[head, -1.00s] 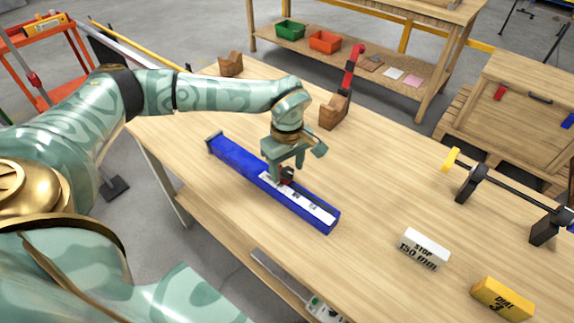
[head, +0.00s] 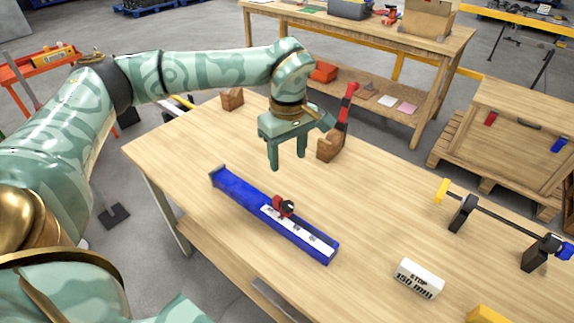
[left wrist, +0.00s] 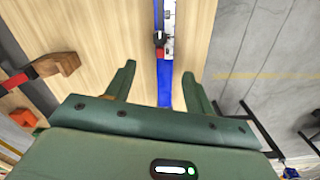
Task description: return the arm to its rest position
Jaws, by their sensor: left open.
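My left arm comes in from the left in the head view, and its green gripper (head: 287,163) hangs above the table, pointing down. It is open with nothing between its fingers, and it is apart from the blue rail (head: 240,190) below it. A small red and black slider (head: 284,206) sits on the rail beside the white scale strip (head: 310,238). In the left wrist view the open fingers (left wrist: 160,85) lie on either side of the blue rail (left wrist: 165,90), with the slider (left wrist: 160,39) farther up. My right gripper is not in view.
The wooden table (head: 380,210) carries a wooden block with a red handle (head: 335,138), a small wooden block (head: 232,99), a white "STOP 150 mm" block (head: 418,278) and a black rod on stands (head: 500,225). A bench (head: 370,35) stands behind.

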